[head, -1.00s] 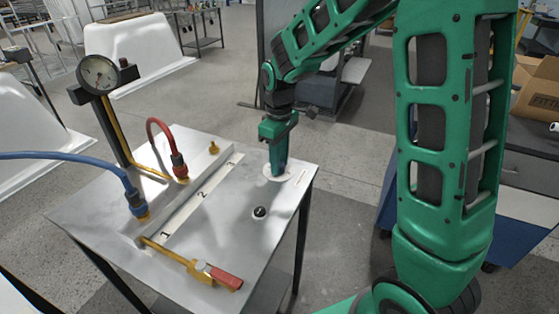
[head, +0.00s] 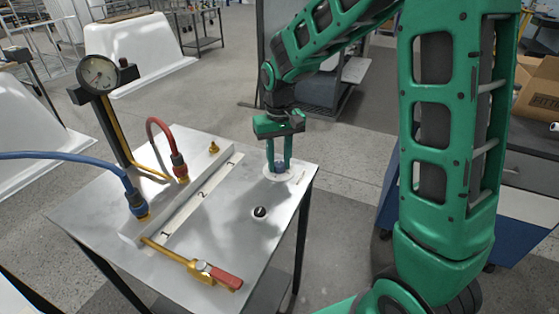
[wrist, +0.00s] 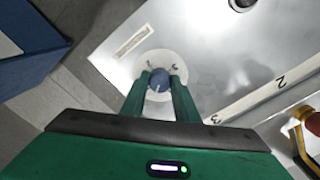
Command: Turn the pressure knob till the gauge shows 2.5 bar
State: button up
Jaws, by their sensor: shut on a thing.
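The blue pressure knob (wrist: 159,82) sits on a round white dial plate (wrist: 183,88) on the metal bench top. My gripper (wrist: 159,77) is shut on the knob, with one green finger on each side of it. A white mark shows on the knob's top. In the head view my gripper (head: 279,162) points straight down at the bench's right corner, and its fingers partly hide the knob. The round gauge (head: 98,74) stands on a post at the back left. Its needle and figures are too small to read surely.
A red hose (head: 160,124) and a blue hose (head: 70,160) join a manifold with a numbered strip (head: 203,194). A yellow valve with a red handle (head: 226,279) is at the front.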

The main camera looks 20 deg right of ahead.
aim_at(279, 163)
jog(key=shift+w+r, duration=0.15)
jog(key=shift+w, duration=0.1)
jog(key=o, duration=0.8)
jog(key=shift+d, duration=0.1)
jog(key=shift+o, duration=1.3)
jog(key=shift+s, duration=0.1)
notch_tip(279, 163, up, 11)
jog(key=shift+f, duration=0.2)
